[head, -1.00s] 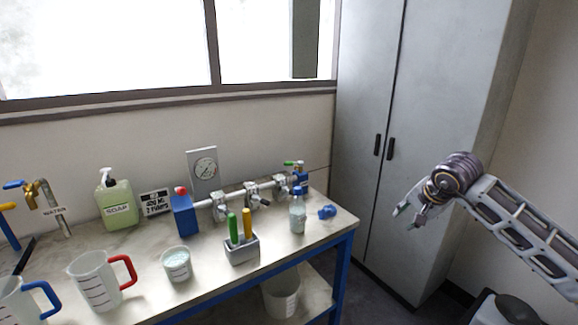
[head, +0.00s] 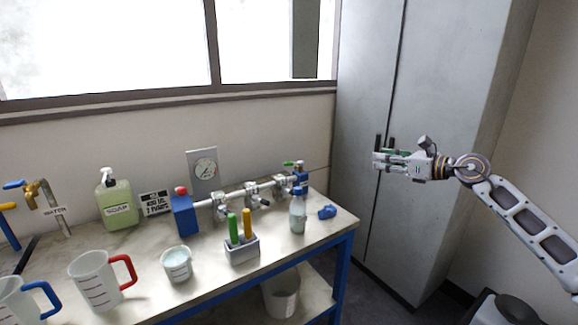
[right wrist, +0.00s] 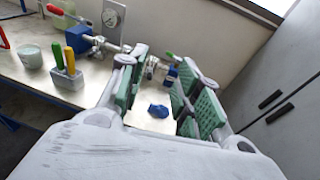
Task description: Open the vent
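My right gripper (head: 380,161) is open and empty, right of the valve and in front of the cabinet, pointing left. Its green-padded fingers stand apart in the right wrist view. My left gripper is not in view.
A holder with green and orange handles (head: 242,249), a beaker (head: 176,264) and jugs are further left. A gauge (head: 205,168) is behind the pipe. The grey cabinet (head: 430,90) stands at right.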

